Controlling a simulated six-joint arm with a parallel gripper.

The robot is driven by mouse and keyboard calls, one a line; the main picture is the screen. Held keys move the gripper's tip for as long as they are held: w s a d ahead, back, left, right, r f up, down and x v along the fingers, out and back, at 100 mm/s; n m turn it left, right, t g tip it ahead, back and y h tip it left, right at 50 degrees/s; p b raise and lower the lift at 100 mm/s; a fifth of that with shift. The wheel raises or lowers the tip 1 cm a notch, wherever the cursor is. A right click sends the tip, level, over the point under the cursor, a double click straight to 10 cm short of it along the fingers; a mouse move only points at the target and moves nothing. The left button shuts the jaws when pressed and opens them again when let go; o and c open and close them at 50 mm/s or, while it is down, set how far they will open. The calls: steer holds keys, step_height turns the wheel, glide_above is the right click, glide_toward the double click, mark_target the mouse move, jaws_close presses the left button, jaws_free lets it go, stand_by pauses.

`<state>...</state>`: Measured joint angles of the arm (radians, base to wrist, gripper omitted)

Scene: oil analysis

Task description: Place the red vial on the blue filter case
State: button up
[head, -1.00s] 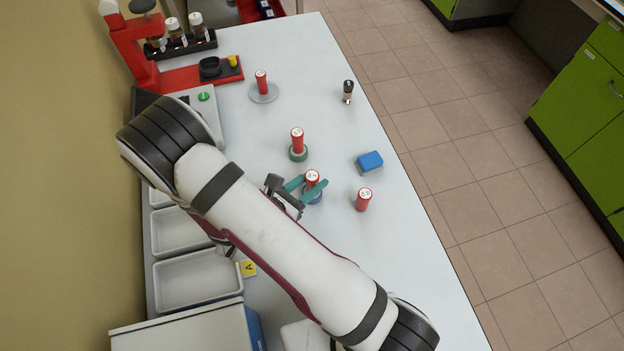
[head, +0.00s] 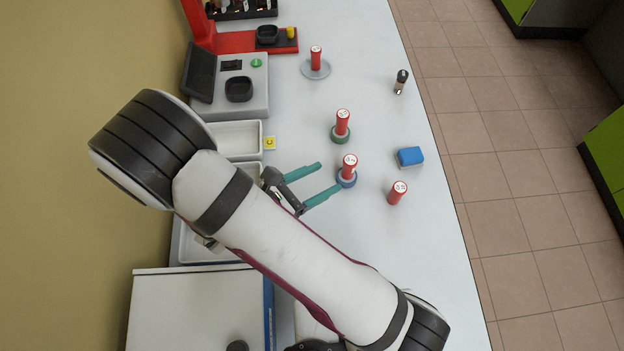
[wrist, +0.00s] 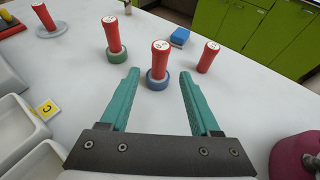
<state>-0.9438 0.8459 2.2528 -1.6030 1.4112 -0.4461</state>
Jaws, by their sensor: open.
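A red vial (head: 349,163) with a white top stands upright on a round blue filter case (head: 348,183). In the wrist view this vial (wrist: 160,58) and the blue case (wrist: 157,82) are just beyond the fingertips, centred between them. My gripper (head: 330,178) is open and empty, its two teal fingers pointing at the vial from the left, a little short of it. Another red vial (head: 342,121) stands on a green case (head: 340,138), one (head: 316,57) on a grey case (head: 316,71), and one (head: 397,193) directly on the table, to the right.
A blue block (head: 410,157) and a small dark bottle (head: 401,81) stand near the table's right edge. White trays (head: 236,139) with a yellow C marker (head: 270,143) and a scale-like device (head: 257,90) are on the left. Bare table lies between the vials and the front.

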steer(key=s+d+r+m+g+y, duration=0.2)
steer(key=s+d+r+m+g, duration=0.6)
steer(key=m, duration=0.6)
steer(key=s+a+r+m+y, duration=0.5)
steer(key=m+y, duration=0.6)
steer(key=m, duration=0.5)
steer(key=s+r, duration=0.1)
steer(key=s, duration=0.1)
steer(key=shift+s+a+r, duration=0.3)
